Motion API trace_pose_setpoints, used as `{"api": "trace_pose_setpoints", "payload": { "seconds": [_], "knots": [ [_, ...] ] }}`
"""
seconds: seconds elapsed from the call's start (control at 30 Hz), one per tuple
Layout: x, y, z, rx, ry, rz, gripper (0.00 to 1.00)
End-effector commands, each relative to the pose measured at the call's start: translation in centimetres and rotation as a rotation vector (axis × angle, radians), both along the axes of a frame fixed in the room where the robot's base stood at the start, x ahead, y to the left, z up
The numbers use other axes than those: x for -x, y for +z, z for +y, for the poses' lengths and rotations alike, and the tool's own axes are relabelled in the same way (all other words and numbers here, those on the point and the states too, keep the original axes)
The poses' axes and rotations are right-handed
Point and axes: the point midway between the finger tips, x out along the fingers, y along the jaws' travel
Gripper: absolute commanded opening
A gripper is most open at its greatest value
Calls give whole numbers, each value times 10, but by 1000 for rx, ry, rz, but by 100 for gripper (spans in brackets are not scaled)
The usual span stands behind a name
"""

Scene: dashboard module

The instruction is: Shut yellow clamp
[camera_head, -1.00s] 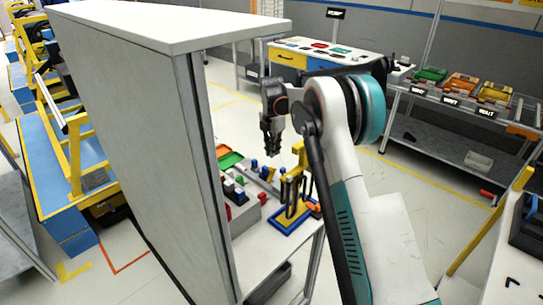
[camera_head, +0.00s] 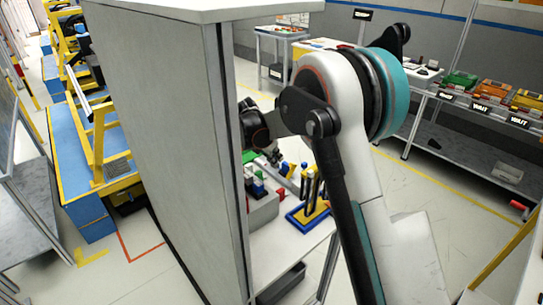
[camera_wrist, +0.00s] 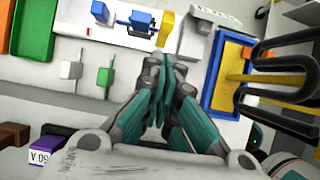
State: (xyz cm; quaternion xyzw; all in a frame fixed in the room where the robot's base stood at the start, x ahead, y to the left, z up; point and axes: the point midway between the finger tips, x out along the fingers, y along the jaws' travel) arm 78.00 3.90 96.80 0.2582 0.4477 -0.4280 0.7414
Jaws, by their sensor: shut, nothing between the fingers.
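In the wrist view my gripper (camera_wrist: 158,85) has its dark-teal fingers together, with nothing between them, over the white bench. To its right is a blue-framed board (camera_wrist: 211,70) with a yellow centre. A yellow bar (camera_wrist: 265,78) with black loops (camera_wrist: 285,50) rises there, apart from my fingers; I cannot tell whether this is the yellow clamp. A small yellow piece (camera_wrist: 166,28) stands beside a blue clamp-like part (camera_wrist: 138,22) at the top. In the head view the blue-framed board (camera_head: 292,217) and yellow upright (camera_head: 312,188) show partly behind my arm.
A tall grey panel (camera_head: 165,120) stands close left of my arm. Small white (camera_wrist: 70,69) and green (camera_wrist: 105,76) parts are left of my fingers. A green tray (camera_wrist: 33,30) is at upper left, and a purple block (camera_wrist: 43,156) at lower left.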

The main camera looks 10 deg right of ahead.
Motion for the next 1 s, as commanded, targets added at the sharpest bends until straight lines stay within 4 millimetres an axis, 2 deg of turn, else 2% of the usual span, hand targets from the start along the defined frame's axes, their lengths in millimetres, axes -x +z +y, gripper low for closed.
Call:
{"api": "trace_pose_setpoints", "payload": {
  "seconds": [0.03,0.1,0.3,0.53,1.0],
  "knots": [
    [-3,-12,-5,0,-2,-1,0],
    [-6,-24,-10,-1,-3,-1,0],
    [-17,-41,-30,-1,-2,0,0],
    [-22,-47,-38,-1,-1,0,0],
    [-23,-46,-40,-10,-1,6,0]
  ]
}}
